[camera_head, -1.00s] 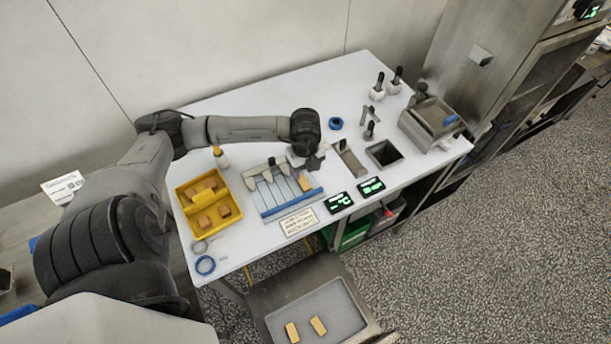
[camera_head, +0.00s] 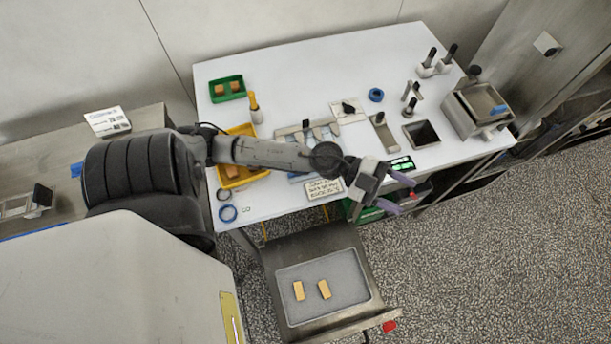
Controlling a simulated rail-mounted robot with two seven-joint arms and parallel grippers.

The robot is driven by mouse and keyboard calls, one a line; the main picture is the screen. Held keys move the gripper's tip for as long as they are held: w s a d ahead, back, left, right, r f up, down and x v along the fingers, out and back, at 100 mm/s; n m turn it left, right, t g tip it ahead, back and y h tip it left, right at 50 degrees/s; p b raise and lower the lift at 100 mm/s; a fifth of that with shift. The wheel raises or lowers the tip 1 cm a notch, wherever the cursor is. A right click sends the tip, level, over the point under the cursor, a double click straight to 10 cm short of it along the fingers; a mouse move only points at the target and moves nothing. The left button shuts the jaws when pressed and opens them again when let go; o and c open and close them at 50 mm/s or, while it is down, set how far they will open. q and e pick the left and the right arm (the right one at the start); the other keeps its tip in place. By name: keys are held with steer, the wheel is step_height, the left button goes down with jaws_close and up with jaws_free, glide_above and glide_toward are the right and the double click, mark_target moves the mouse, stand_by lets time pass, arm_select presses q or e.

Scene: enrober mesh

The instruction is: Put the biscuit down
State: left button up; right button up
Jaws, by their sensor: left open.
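My left gripper (camera_head: 396,193) is open, its two purplish fingers spread apart past the front edge of the white table. I see nothing between them. Two tan biscuits, a left one (camera_head: 299,291) and a right one (camera_head: 324,289), lie apart on the grey mesh tray (camera_head: 350,272) below and left of the gripper. A yellow tray (camera_head: 246,130) holds biscuits, mostly hidden behind my left arm. A slotted rack with a blue edge (camera_head: 283,147) is partly covered by my arm. My right gripper is not in view.
On the white table (camera_head: 310,60) stand a steel machine (camera_head: 478,110), a square dark bin (camera_head: 421,133), a blue ring (camera_head: 376,95) and black-handled tools (camera_head: 430,62). A sign (camera_head: 323,188) and a display (camera_head: 402,163) line the front edge. The table's back is clear.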

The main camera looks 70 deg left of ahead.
arm_select(q)
steer(key=s+a+f+n+t+y, duration=0.15)
steer(key=a+f+n+y, duration=0.25)
steer(key=n+y, duration=0.4)
steer(key=s+a+f+n+t+y, duration=0.1)
steer(key=s+a+f+n+y, duration=0.2)
steer(key=n+y, duration=0.5)
steer(key=s+d+f+g+h, duration=0.1)
steer(key=s+d+f+g, duration=0.2)
steer(key=s+f+g, duration=0.2)
steer(key=s+d+f+g, duration=0.2)
steer(key=s+f+g, duration=0.3)
steer(key=s, duration=0.5)
steer(key=shift+d+f+g+h, duration=0.4)
steer(key=shift+g, duration=0.35)
steer(key=shift+c, duration=0.4)
